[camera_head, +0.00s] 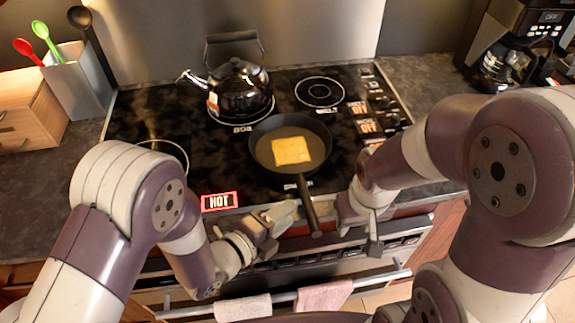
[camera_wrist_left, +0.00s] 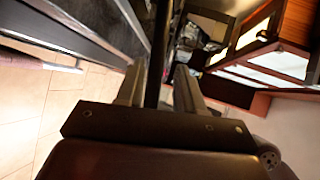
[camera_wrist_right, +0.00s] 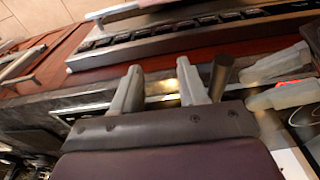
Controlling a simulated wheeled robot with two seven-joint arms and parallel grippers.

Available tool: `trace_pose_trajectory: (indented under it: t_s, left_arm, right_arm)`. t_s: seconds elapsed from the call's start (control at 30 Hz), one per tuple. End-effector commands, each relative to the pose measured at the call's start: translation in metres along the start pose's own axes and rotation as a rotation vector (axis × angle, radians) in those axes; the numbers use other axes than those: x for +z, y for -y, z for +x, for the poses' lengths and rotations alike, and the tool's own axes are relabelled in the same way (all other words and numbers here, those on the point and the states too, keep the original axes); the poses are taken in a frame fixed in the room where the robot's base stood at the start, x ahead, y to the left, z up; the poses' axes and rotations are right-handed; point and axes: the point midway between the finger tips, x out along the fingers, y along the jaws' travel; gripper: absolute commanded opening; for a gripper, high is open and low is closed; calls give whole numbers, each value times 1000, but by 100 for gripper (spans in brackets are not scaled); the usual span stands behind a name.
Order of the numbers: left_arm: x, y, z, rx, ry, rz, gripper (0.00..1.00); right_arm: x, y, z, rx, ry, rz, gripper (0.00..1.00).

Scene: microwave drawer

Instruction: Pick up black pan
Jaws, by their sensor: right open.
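The black pan (camera_head: 262,150) sits on the dark cooktop with a yellow square slice (camera_head: 291,150) in it. Its handle (camera_head: 308,205) points toward me over the front edge. My left gripper (camera_head: 290,216) is open just left of the handle, its fingertips close to it. In the left wrist view, a dark bar, likely the handle, shows between the fingers (camera_wrist_left: 160,66). My right gripper (camera_head: 362,222) is open and empty, right of the handle. In the right wrist view the handle (camera_wrist_right: 220,75) is beside the right gripper's fingers (camera_wrist_right: 157,78), not between them.
A black kettle (camera_head: 240,88) stands behind the pan. The cooktop (camera_head: 205,165) bears a red HOT label (camera_head: 219,202) at its front. Two towels (camera_head: 243,308) hang on the oven rail below. A coffee maker (camera_head: 515,45) is at the back right, a utensil holder (camera_head: 75,85) at the back left.

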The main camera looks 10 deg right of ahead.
Motion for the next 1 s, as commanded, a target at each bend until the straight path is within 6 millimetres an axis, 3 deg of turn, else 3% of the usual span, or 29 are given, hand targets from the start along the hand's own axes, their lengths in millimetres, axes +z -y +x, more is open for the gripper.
trace_pose_trajectory:
  t_s: [0.43,0.73,0.83,0.87,1.0]
  left_arm:
    - [-3,-1,72,3,2,-3,37]
    - [-2,-3,81,4,4,-4,37]
    - [-2,-3,81,4,4,-4,4]
    - [-2,-3,81,4,4,-4,0]
    - [-2,0,81,-3,4,-1,0]
  right_arm:
    - [-2,0,-15,0,0,0,43]
    - [-2,0,-14,0,0,0,43]
    - [-2,0,-14,0,0,0,43]
    - [-2,0,-14,0,0,0,43]
    - [-2,0,-15,0,0,0,43]
